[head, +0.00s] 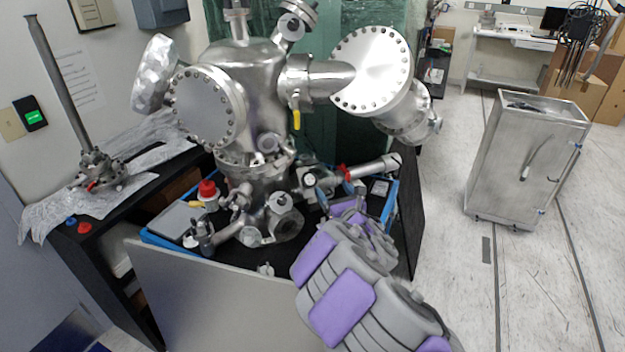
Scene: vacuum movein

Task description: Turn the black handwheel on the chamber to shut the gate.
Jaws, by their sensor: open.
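The steel vacuum chamber (247,75) stands on a black bench in the middle of the head view. A silver tube (372,168) with a red ring extends right from its lower part. A small dark round piece (397,160) at the tube's outer end may be the black handwheel; it is too small to be sure. My grey and purple arm reaches up from the bottom right. My gripper (343,194), at its far end, is open and partly hidden by the arm. It appears below and left of the dark piece; I cannot tell whether it touches anything.
A blue-edged tray (158,238) surrounds the chamber's base. A grey panel (215,300) fronts the bench. A yellow-handled valve (296,119) and large flanges project above. A metal cabinet (525,160) stands right, with clear floor between it and the bench.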

